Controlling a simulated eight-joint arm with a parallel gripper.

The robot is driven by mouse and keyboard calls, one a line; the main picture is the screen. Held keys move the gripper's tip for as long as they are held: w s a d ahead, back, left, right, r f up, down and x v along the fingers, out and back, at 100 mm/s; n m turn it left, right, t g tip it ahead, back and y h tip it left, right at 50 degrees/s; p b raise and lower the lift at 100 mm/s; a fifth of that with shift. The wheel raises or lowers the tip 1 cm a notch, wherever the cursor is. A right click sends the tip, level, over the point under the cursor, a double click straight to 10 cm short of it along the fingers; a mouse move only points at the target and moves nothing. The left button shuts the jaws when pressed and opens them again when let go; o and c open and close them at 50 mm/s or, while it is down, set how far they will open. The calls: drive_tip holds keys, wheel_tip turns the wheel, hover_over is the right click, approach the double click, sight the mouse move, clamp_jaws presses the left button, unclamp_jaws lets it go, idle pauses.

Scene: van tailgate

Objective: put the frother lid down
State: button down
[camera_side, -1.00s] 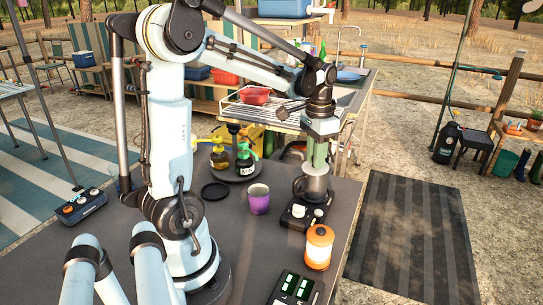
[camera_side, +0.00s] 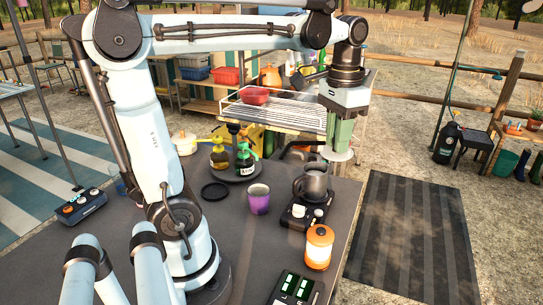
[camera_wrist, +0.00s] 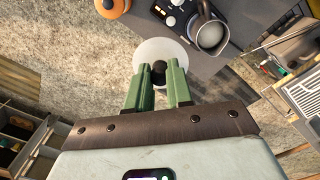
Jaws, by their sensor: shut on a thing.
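My gripper (camera_side: 340,142) has green fingers, which also show in the wrist view (camera_wrist: 158,82). It is shut on the dark knob of the frother lid (camera_wrist: 150,52), a pale round disc. In the side view the lid (camera_side: 336,154) shows as a thin pale disc under the fingertips, in the air behind and to the right of the frother. The frother (camera_side: 313,181) is a grey metal jug with a handle on a black base (camera_side: 300,215). Its open top (camera_wrist: 211,34) shows in the wrist view, clear of the lid.
An orange lantern (camera_side: 319,246), a purple cup (camera_side: 258,199) and a flat black disc (camera_side: 215,190) stand on the dark tabletop (camera_side: 225,230). Two pump bottles, one green (camera_side: 244,158), stand on a round tray. Bare table lies around the black disc. A striped mat (camera_side: 411,245) lies on the ground.

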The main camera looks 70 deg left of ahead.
drive_tip(key=shift+s+d+r, duration=0.15)
drive_tip(key=shift+d+r, duration=0.35)
drive_tip(key=shift+d, duration=0.35)
drive_tip(key=shift+s+d, duration=0.15)
drive_tip(key=shift+s, duration=0.2)
drive_tip(key=s+f+n, duration=0.3)
drive_tip(key=s+f, duration=0.2)
drive_tip(key=s, duration=0.4)
drive_tip(key=s+f+n, duration=0.4)
drive_tip(key=s+f, duration=0.2)
drive_tip(key=s, duration=0.2)
drive_tip(key=s+a+f, duration=0.1)
drive_tip(key=a+f, duration=0.1)
drive_tip(key=a, duration=0.1)
drive_tip(key=s+a+f, duration=0.2)
drive_tip(key=a, duration=0.1)
drive_tip(key=s+a+f, duration=0.1)
drive_tip(key=a+f, duration=0.1)
drive_tip(key=a, duration=0.2)
drive_tip(key=shift+s, duration=0.3)
drive_tip(key=shift+f, duration=2.1)
drive_tip(key=shift+f, duration=0.15)
drive_tip(key=c, duration=1)
unclamp_jaws()
